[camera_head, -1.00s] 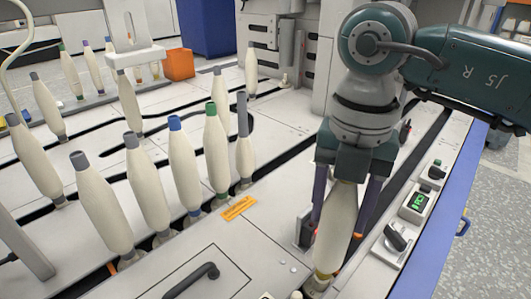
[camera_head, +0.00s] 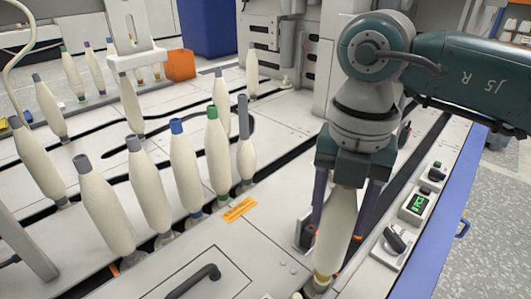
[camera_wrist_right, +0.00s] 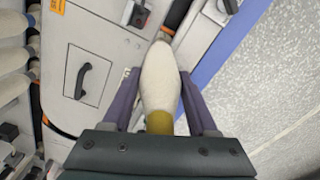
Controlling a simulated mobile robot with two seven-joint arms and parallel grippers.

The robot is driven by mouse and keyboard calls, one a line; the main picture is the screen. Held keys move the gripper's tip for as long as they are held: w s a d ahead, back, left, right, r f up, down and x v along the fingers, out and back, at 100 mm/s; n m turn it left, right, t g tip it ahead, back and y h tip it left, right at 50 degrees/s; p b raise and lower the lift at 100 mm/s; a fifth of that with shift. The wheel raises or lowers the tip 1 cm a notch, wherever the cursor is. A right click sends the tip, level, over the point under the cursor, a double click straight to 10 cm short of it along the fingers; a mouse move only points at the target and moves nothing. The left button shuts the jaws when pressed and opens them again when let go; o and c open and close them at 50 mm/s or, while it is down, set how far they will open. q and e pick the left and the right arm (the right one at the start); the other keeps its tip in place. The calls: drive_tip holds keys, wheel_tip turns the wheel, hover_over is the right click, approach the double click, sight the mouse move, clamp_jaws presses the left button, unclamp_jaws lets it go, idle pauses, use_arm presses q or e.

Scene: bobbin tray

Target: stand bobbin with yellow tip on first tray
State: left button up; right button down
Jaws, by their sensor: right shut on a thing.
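My right gripper (camera_head: 345,205) points down at the right of the machine, its two fingers closed around a cream bobbin (camera_head: 335,235). My left gripper is not in view.
Several bobbins stand left of the gripper, including a green-tipped one (camera_head: 216,160) and a blue-tipped one (camera_head: 185,165). A control panel (camera_head: 412,210) lies close on the right. A black handle (camera_head: 195,281) sits on the front cover. An orange box (camera_head: 180,65) is at the back.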

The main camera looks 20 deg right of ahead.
drive_tip(key=shift+f+b, duration=0.45)
drive_tip(key=shift+f, duration=0.1)
idle(0.4)
drive_tip(key=shift+c, duration=2.2)
unclamp_jaws()
wheel_tip(320, 180, up, 3)
drive_tip(key=p, duration=0.3)
wheel_tip(320, 180, up, 8)
drive_tip(key=p, duration=0.8)
